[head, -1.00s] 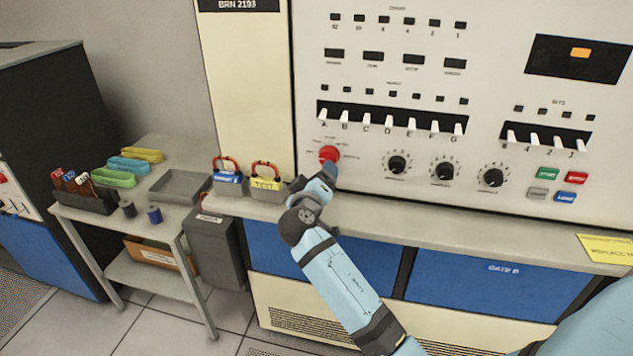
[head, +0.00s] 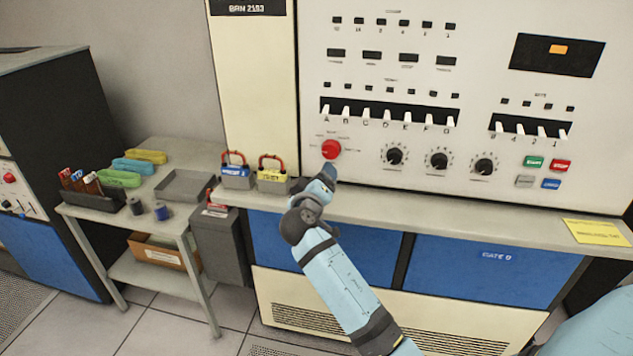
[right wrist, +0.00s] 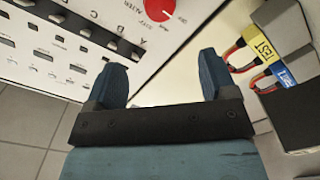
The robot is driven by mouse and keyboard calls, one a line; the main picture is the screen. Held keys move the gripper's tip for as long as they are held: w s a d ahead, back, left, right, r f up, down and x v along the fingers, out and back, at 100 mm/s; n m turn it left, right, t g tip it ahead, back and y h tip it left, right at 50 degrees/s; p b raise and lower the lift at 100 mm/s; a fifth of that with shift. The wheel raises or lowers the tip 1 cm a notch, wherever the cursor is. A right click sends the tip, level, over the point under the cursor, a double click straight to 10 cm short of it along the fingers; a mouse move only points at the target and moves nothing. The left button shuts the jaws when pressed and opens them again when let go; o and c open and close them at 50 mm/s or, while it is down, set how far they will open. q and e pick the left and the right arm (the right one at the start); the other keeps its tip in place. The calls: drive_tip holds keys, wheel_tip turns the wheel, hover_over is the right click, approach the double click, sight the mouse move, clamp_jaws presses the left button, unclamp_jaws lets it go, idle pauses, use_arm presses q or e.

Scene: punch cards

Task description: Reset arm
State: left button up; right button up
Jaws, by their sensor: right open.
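My right gripper (head: 327,176) is just below the red knob (head: 331,149) on the cream control panel, above the shelf edge. In the right wrist view its two blue fingers (right wrist: 161,80) are spread apart with nothing between them. The red knob also shows at the top of that view (right wrist: 160,9), beyond the fingertips and apart from them. My left gripper is not in view.
Yellow (head: 272,180) and blue (head: 236,175) tagged boxes with red handles stand on the shelf left of the gripper. Toggle switches (head: 388,116) and black dials (head: 439,160) line the panel. A side table (head: 192,218) holds trays and spools.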

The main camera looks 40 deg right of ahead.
idle(0.4)
drive_tip(key=s+a+f+n+y+p, duration=0.1)
drive_tip(key=s+a+f+n+y, duration=0.1)
drive_tip(key=s+a+f+y, duration=0.5)
drive_tip(key=s+a+f+n+y+p, duration=0.2)
drive_tip(key=s+a+f+y, duration=0.15)
drive_tip(key=f, duration=0.65)
drive_tip(key=s+a+f+y+p, duration=0.1)
drive_tip(key=s+a+f+y, duration=0.2)
drive_tip(key=s, duration=0.7)
drive_tip(key=s+a+f+g+y+p, duration=0.1)
drive_tip(key=s+a+f+y, duration=0.2)
drive_tip(key=s+a, duration=0.4)
drive_tip(key=s+f, duration=0.1)
drive_tip(key=s, duration=0.2)
drive_tip(key=shift+f+m, duration=0.3)
drive_tip(key=shift+a, duration=0.1)
